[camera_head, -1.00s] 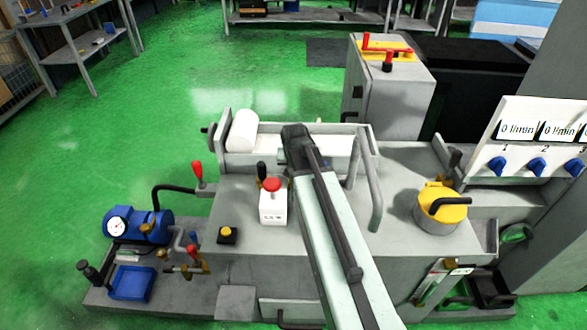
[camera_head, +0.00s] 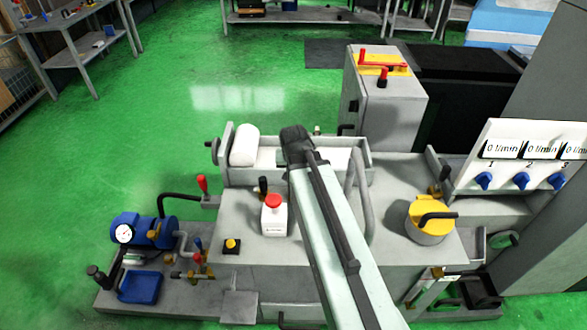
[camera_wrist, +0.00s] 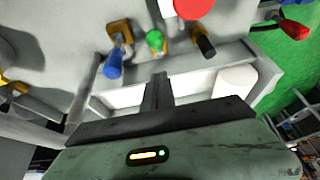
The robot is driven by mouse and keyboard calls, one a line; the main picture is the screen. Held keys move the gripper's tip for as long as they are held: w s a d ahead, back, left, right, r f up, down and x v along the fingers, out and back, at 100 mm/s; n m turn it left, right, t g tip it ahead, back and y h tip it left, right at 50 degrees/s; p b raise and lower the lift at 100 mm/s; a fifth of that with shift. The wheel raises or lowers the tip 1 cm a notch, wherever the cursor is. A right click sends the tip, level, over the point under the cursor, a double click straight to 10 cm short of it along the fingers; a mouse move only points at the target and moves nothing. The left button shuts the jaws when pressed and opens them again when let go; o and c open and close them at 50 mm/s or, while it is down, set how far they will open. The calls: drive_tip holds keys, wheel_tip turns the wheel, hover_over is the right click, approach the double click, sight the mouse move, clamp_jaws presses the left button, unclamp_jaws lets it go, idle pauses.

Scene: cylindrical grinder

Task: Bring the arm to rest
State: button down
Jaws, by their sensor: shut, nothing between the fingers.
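My arm reaches forward from the bottom of the head view over the grey grinder bed (camera_head: 385,165). Its dark wrist end is above the trough (camera_head: 348,165), right of the white roll (camera_head: 245,146). My gripper (camera_wrist: 158,78) shows in the wrist view as dark fingers close together, shut and empty. The trough and the white roll (camera_wrist: 235,80) lie beyond it there. The fingertips are hidden in the head view by the arm.
A white box with a red button (camera_head: 274,216) stands left of my arm. A yellow-topped cylinder (camera_head: 431,220) and a grey bent handle (camera_head: 362,190) stand to its right. A flow panel (camera_head: 515,155) is at far right. Green floor at back left is clear.

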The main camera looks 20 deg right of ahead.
drive_tip(key=shift+n+g+y, duration=0.4)
drive_tip(key=shift+n+g, duration=0.1)
drive_tip(key=shift+n, duration=0.4)
drive_tip(key=a, duration=0.2)
drive_tip(key=s+a, duration=0.1)
drive_tip(key=a, duration=0.2)
drive_tip(key=s+a+f, duration=0.1)
drive_tip(key=a, duration=0.2)
drive_tip(key=shift+s+a, duration=0.15)
drive_tip(key=s+a+f+n+g+y, duration=0.1)
drive_tip(key=s+a+n+g, duration=0.1)
drive_tip(key=s, duration=0.6)
drive_tip(key=shift+s+a+n+g, duration=0.15)
drive_tip(key=shift+a+n+g, duration=0.25)
drive_tip(key=shift+a+g, duration=0.45)
drive_tip(key=shift+f, duration=0.1)
